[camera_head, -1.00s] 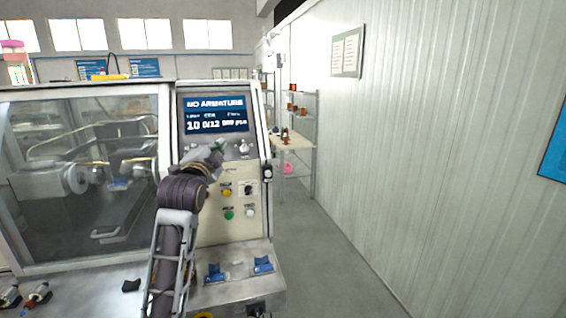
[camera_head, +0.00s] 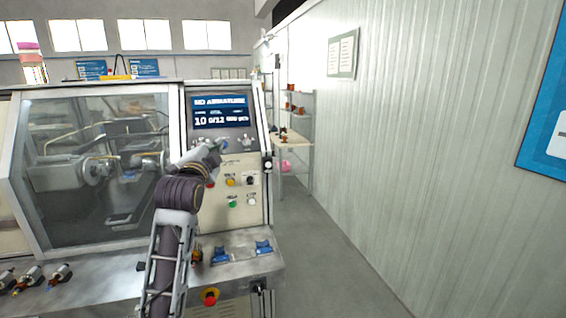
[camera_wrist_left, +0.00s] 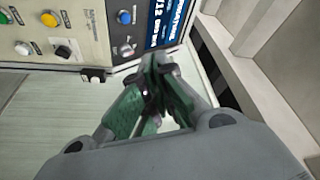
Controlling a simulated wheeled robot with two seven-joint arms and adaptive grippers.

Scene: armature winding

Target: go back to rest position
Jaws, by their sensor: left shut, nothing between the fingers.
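My left gripper (camera_head: 213,148) is in front of the winding machine's control panel (camera_head: 240,172), just below its blue screen (camera_head: 221,112). The screen reads "NO ARMATURE". In the left wrist view the green-padded fingers of my left gripper (camera_wrist_left: 157,65) are closed together at the tips, with nothing between them. Panel knobs and buttons show at the upper left there, apart from the fingers. My left arm rises from the bottom of the head view and hides part of the panel and ledge. My right gripper is not in view.
A windowed machine enclosure (camera_head: 95,165) is at the left. Blue holders (camera_head: 221,256) and a red button (camera_head: 210,296) sit at the machine's front. Several armatures (camera_head: 30,276) lie at lower left. A shelf (camera_head: 298,120) stands behind. Free floor (camera_head: 330,270) lies at the right.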

